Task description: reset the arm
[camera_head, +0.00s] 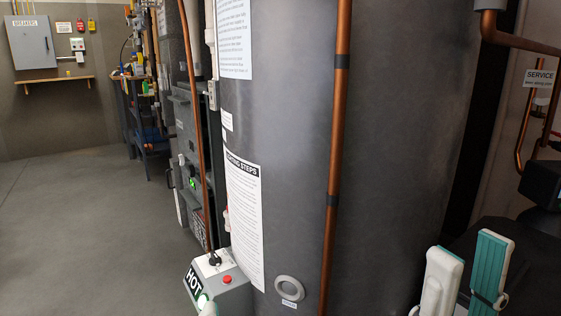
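My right gripper (469,254) is at the lower right. Its two white and teal fingers point up, with a dark gap between them, and I see nothing held in it. It stands in front of the right side of the large grey tank (285,120), and I cannot tell the distance between them. A small pale rounded tip (209,309) shows at the bottom edge by the HOT box; it may be part of my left gripper, but too little shows to be sure.
A control box marked HOT (232,290), with a red button, stands at the tank's lower left. A copper pipe (336,140) runs down the tank's front. More copper pipes and a SERVICE sign (538,79) are at right. Open floor (80,220) lies at left, before a workbench (150,138).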

